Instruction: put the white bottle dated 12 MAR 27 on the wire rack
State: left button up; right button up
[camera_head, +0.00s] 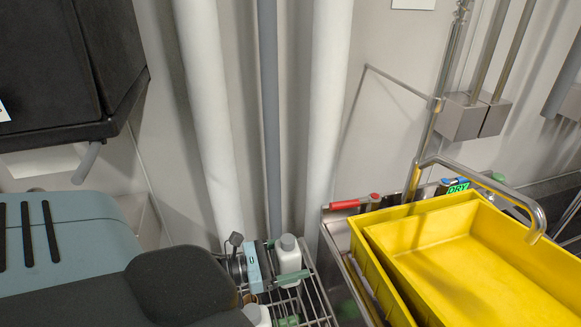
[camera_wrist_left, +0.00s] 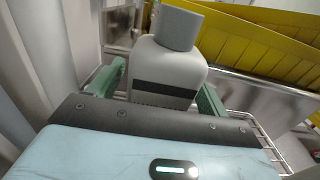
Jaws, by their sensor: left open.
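A white bottle (camera_head: 289,258) with a grey cap stands upright at the wire rack (camera_head: 318,297). It also shows large in the left wrist view (camera_wrist_left: 168,72), with a dark band across its front; the print below the band is mostly hidden, and I cannot read a date. My left gripper (camera_head: 284,262) is open, its green fingers on either side of this bottle. In the left wrist view the gripper (camera_wrist_left: 158,92) body hides the bottle's base. A second white bottle (camera_head: 257,314) is partly hidden behind my left arm. My right gripper is not in view.
Yellow trays (camera_head: 480,255) sit in a metal sink to the right, under a bent metal tap (camera_head: 480,180). A red-handled item (camera_head: 350,203) lies on the sink's edge. White vertical pipes (camera_head: 328,110) rise behind the rack. A black box (camera_head: 70,65) hangs at upper left.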

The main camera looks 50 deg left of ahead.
aim_at(277, 260)
pick_arm(q)
jog(key=shift+s+r, duration=0.1)
jog(key=shift+r, duration=0.05)
jog(key=shift+v, duration=3.7)
